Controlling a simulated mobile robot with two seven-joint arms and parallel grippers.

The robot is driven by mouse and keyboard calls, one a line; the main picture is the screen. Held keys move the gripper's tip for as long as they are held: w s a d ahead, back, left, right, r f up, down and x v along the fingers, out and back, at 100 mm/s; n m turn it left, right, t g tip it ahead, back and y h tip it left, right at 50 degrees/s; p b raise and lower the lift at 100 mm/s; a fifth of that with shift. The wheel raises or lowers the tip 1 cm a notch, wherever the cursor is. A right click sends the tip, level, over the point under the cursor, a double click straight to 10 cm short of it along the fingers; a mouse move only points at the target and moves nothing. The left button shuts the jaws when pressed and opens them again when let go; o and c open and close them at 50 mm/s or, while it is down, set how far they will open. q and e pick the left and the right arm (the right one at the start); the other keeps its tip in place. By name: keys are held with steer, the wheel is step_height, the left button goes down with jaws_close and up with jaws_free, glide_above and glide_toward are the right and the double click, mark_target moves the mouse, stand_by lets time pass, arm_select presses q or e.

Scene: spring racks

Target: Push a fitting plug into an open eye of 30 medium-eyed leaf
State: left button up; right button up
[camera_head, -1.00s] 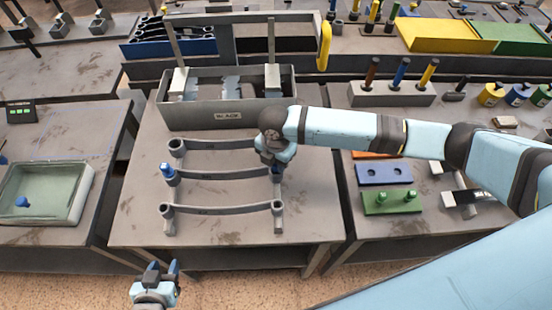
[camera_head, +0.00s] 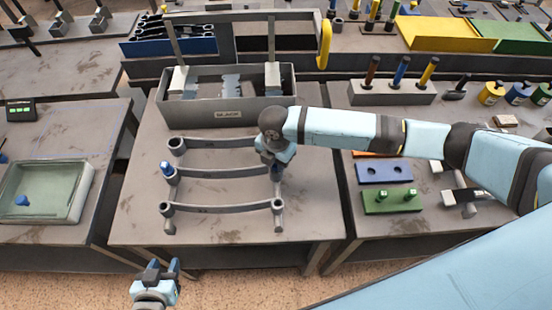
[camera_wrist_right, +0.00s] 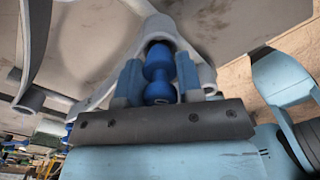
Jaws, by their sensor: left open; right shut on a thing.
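Three grey leaves with an eye at each end lie on the middle table: a back leaf (camera_head: 218,142), a middle leaf (camera_head: 215,175) and a front leaf (camera_head: 220,208). Their numbers are too small to read. A blue plug (camera_head: 166,168) sits in the middle leaf's left eye. My right gripper (camera_head: 272,165) is over the middle leaf's right end. In the right wrist view it is shut on another blue plug (camera_wrist_right: 158,72), whose far end meets a grey eye (camera_wrist_right: 160,28); how deep it sits is unclear. My left gripper (camera_head: 163,270) is open and empty before the table's front edge.
A grey bin (camera_head: 190,118) stands behind the leaves. A green tray (camera_head: 85,190) with a blue plug is on the left table. A blue plate (camera_head: 398,173) and a green plate (camera_head: 380,206) with pegs lie right. The table's front strip is clear.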

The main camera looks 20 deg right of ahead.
steer(key=shift+f, duration=0.85)
steer(key=o, duration=1.3)
steer(key=shift+o, duration=0.2)
steer(key=shift+r, duration=3.5)
